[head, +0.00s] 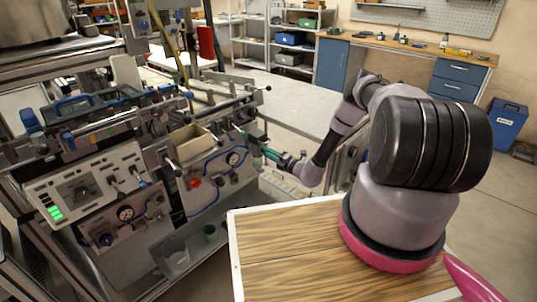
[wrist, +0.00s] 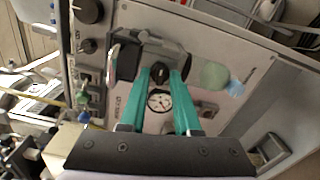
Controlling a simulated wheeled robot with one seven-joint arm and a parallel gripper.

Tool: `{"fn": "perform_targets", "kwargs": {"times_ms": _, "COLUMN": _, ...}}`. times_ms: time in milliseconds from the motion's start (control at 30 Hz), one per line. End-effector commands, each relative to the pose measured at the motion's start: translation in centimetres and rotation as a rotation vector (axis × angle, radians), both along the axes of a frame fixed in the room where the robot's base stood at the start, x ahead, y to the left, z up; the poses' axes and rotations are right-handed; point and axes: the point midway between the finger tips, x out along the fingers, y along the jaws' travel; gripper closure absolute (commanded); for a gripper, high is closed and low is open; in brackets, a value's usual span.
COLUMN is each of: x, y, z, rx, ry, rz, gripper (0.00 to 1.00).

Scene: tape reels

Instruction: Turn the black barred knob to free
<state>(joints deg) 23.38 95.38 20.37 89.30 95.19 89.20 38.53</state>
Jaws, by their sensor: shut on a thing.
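My gripper (wrist: 160,76) has two teal fingers, shut on a small black knob (wrist: 160,71) on a pale grey panel face. The knob sits between the fingertips, which hide its sides. Its bar and any markings around it are too small to read, so I cannot tell which position it is in. In the head view my gripper (head: 266,152) reaches left to the right end of the machine, and the knob is hidden there.
A round white gauge (wrist: 159,101) lies between the fingers, just below the knob. More black knobs (wrist: 88,11) stand on the panel at upper left. The machine (head: 200,165) carries rollers, blue hoses and a red button (head: 194,182). A wooden tabletop (head: 285,250) lies in front.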

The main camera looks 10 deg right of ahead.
Motion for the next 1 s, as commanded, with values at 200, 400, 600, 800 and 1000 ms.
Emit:
{"fn": "perform_targets", "kwargs": {"times_ms": 200, "x": -0.05, "y": -0.13, "z": -0.09, "rx": 0.095, "ry": 0.071, "rz": -0.002, "gripper": 1.00}}
{"fn": "perform_targets", "kwargs": {"times_ms": 400, "x": -0.06, "y": -0.10, "z": -0.09, "rx": 0.144, "ry": 0.108, "rz": -0.001, "gripper": 1.00}}
{"fn": "perform_targets", "kwargs": {"times_ms": 600, "x": -0.06, "y": -0.10, "z": -0.10, "rx": 0.161, "ry": 0.120, "rz": -0.001, "gripper": 1.00}}
{"fn": "perform_targets", "kwargs": {"times_ms": 800, "x": -0.07, "y": -0.11, "z": -0.11, "rx": 0.162, "ry": 0.121, "rz": -0.001, "gripper": 1.00}}
{"fn": "perform_targets", "kwargs": {"times_ms": 1000, "x": -0.07, "y": -0.12, "z": -0.11, "rx": 0.162, "ry": 0.121, "rz": -0.001, "gripper": 0.50}}
